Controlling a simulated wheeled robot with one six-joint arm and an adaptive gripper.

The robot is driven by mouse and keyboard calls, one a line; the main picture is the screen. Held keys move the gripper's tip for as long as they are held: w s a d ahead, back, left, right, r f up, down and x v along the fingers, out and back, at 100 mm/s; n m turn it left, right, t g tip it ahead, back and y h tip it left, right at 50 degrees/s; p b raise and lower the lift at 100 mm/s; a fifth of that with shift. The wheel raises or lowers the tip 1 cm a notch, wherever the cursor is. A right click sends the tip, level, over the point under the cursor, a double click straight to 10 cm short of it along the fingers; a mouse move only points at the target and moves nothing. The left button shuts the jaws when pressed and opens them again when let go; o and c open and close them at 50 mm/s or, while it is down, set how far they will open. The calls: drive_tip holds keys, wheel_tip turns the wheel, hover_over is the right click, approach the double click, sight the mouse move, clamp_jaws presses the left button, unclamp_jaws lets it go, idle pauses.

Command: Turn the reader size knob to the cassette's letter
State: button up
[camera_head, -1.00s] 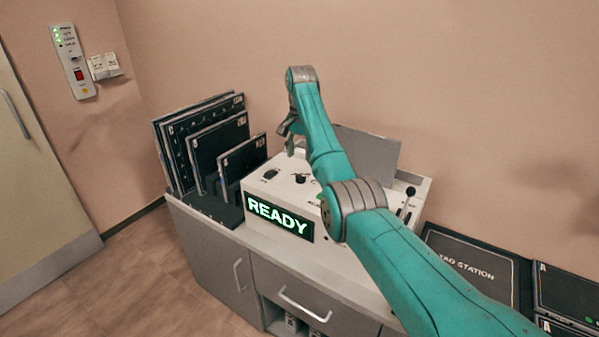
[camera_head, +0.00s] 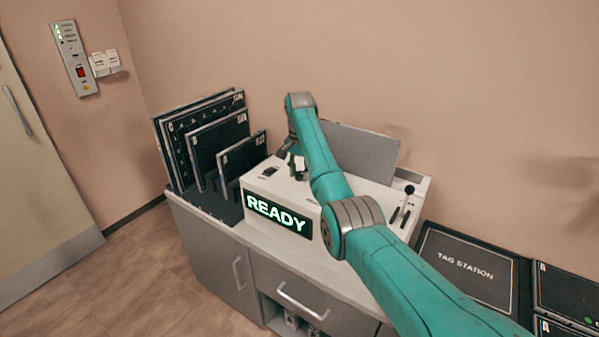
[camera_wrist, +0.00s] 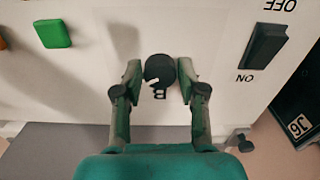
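The reader (camera_head: 335,205) is a white box on the counter with a lit READY sign (camera_head: 278,215). In the wrist view its size knob (camera_wrist: 162,70) is round and black, with a white mark toward its lower left. A letter that looks like B, upside down, is printed just below the knob; other letters are hidden. My gripper (camera_wrist: 160,76) is open, with one finger on each side of the knob and small gaps visible. In the head view my gripper (camera_head: 294,165) is over the reader's top and the arm hides the knob. I cannot tell which cassette is meant.
A black ON/OFF rocker switch (camera_wrist: 264,46) and a green button (camera_wrist: 53,33) flank the knob. Dark cassettes (camera_head: 240,155) stand in a rack left of the reader. A lever (camera_head: 408,198) is at its right, then a tag station (camera_head: 465,267) with more cassettes.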

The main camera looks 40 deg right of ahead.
clamp_jaws()
drive_tip(key=shift+n, duration=0.3)
drive_tip(key=n, duration=1.1)
idle(0.4)
drive_tip(key=shift+s, duration=0.1)
drive_tip(key=o, duration=0.6)
unclamp_jaws()
drive_tip(key=shift+o, duration=0.2)
drive_tip(key=shift+r, duration=0.15)
